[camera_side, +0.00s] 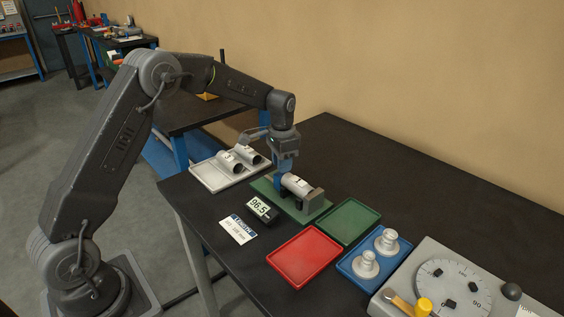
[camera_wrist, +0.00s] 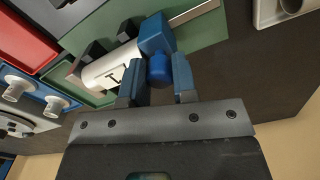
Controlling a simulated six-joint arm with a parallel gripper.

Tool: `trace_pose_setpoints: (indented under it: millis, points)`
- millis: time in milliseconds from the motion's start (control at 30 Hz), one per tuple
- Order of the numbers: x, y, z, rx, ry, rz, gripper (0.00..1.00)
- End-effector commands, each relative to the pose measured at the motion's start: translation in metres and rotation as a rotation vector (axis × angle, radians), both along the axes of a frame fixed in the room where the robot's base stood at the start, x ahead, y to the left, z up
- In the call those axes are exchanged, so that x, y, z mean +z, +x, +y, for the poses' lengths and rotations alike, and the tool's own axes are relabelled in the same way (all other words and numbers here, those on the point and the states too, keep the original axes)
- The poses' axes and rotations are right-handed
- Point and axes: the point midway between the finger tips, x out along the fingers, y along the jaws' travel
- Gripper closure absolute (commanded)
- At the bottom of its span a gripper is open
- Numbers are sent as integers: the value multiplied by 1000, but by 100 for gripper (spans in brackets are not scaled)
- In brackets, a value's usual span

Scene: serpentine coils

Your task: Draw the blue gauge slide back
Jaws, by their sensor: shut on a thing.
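The blue gauge slide (camera_side: 281,181) sits on the green gauge base (camera_side: 263,187). In the wrist view its block and round knob (camera_wrist: 159,69) show clearly. My gripper (camera_side: 284,166) is shut on the slide's knob from above; its two fingers flank the knob in the wrist view (camera_wrist: 160,82). A grey cylinder marked 1 (camera_side: 299,184) lies on the gauge between the slide and a dark end stop (camera_side: 314,197). Its near end lies against or very close to the slide; I cannot tell which. The display (camera_side: 261,207) appears to read 96.5.
A pale tray (camera_side: 207,179) with two numbered cylinders (camera_side: 230,162) is at left. A card (camera_side: 238,229), a red tray (camera_side: 304,256), a green tray (camera_side: 348,221) and a blue tray (camera_side: 360,262) with two metal pieces lie in front. A dial box (camera_side: 420,262) stands right.

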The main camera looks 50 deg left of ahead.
Motion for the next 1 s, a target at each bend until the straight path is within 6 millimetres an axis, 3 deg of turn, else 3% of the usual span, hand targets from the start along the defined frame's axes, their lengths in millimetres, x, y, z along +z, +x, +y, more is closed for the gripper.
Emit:
trace_pose_setpoints:
  millis: [167, 400, 700, 933, 967, 1000]
  points:
    - [0, 0, 0, 0, 1, -1, 100]
    - [1, 1, 2, 1, 1, -3, 100]
    - [0, 0, 39, 1, -1, -2, 100]
    - [0, 1, 41, 0, 2, -3, 100]
    - [0, 0, 41, 0, 3, -3, 73]
    - [0, 0, 41, 0, 3, -3, 69]
